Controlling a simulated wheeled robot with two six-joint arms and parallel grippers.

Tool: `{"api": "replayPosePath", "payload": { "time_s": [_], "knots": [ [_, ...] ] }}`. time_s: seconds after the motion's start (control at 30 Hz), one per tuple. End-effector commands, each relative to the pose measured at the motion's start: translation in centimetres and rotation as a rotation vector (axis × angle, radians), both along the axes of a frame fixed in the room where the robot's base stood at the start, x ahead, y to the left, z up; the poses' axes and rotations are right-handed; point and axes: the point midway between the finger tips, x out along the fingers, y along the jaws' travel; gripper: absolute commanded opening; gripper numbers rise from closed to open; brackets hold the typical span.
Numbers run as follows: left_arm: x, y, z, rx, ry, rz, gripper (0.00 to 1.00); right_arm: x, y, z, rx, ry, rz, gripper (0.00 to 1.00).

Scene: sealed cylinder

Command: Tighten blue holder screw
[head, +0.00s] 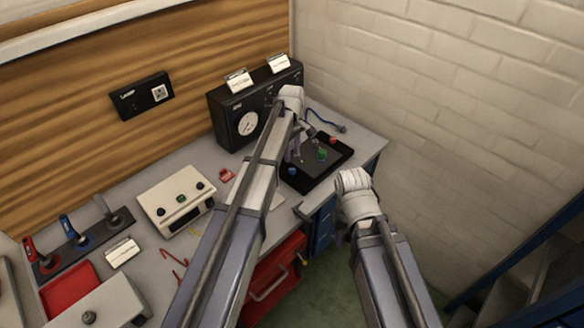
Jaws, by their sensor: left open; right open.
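A black plate (328,168) lies on the grey bench near its right end. It carries small coloured knobs: a blue one (292,171) at its near left corner, a green one (322,155) near the middle and a red one (333,140) at the far side. I take the blue knob as the blue holder screw. My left gripper (297,150) is open above the far left part of the plate, partly hidden by its own arm. My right gripper (304,209) is open near the bench's front edge, low and apart from the plate, mostly hidden by its wrist.
A black gauge box (247,121) with white labels stands behind the plate. A cream box (176,199) with knobs and a small red part (227,175) sit left of it. A brick wall closes the right.

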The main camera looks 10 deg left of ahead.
Motion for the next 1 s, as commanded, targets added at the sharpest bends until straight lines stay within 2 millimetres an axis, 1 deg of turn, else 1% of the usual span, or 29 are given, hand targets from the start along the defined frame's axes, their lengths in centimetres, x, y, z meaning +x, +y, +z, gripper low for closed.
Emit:
{"api": "replayPosePath", "payload": {
  "time_s": [0.03, 0.17, 0.4, 0.53, 0.7, 0.97, 1.0],
  "knots": [
    [0.0, 0.0, -0.7, 0.000, 0.000, 0.000, 0.47, 0.0, 0.0, -0.7, 0.000, 0.000, 0.000, 0.50],
    [0.0, 0.0, -2.1, 0.000, 0.000, -0.001, 0.47, 0.0, 0.0, -2.1, 0.000, 0.000, 0.001, 0.50],
    [0.0, 0.0, -5.2, 0.000, 0.000, -0.001, 0.47, 0.0, 0.0, -5.2, 0.000, 0.000, 0.000, 0.50],
    [0.0, 0.0, -6.7, 0.000, 0.000, -0.001, 0.47, 0.0, 0.0, -6.7, 0.000, 0.000, -0.001, 0.50],
    [0.0, 0.0, -7.4, 0.000, 0.000, -0.002, 0.47, 0.0, 0.0, -7.4, 0.000, 0.000, -0.001, 0.50],
    [0.0, 0.0, -7.2, 0.000, 0.000, -0.002, 0.47, 0.0, 0.0, -7.2, 0.000, 0.000, -0.001, 0.50],
    [0.0, 0.0, -7.2, 0.000, 0.000, -0.002, 0.42, 0.0, 0.0, -7.2, 0.000, 0.000, -0.001, 0.50]
  ]
}}
